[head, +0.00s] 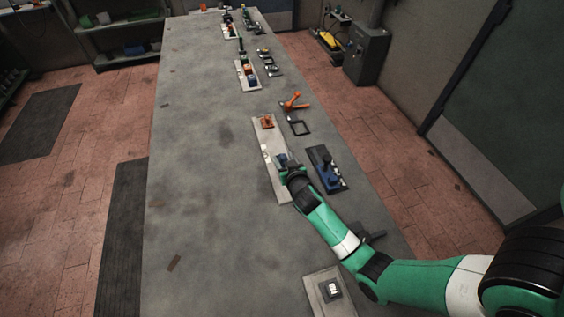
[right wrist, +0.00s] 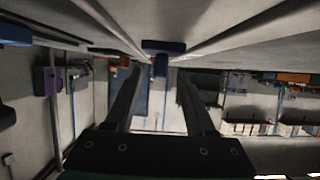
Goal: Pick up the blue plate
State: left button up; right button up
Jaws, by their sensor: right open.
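A dark blue plate (head: 332,180) with a blue knob and a small pale part on it lies on the grey bench, right of my right gripper (head: 282,161). That gripper is over the long pale board (head: 282,190), with its tips partly hidden by its own wrist. In the right wrist view the two fingers (right wrist: 160,82) are spread apart. A small blue T-shaped piece (right wrist: 162,47) shows between and beyond their tips; I cannot tell whether it touches them or which blue part it is. My left gripper is not in view.
An orange plate with a knob (head: 267,121) sits on the pale board's far end. A black square frame (head: 300,128) and an orange lever (head: 294,101) stand beyond. A pale block (head: 330,293) is near the front.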

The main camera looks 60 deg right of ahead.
jog(key=shift+c, duration=0.2)
grip_shut()
dwell(1.1)
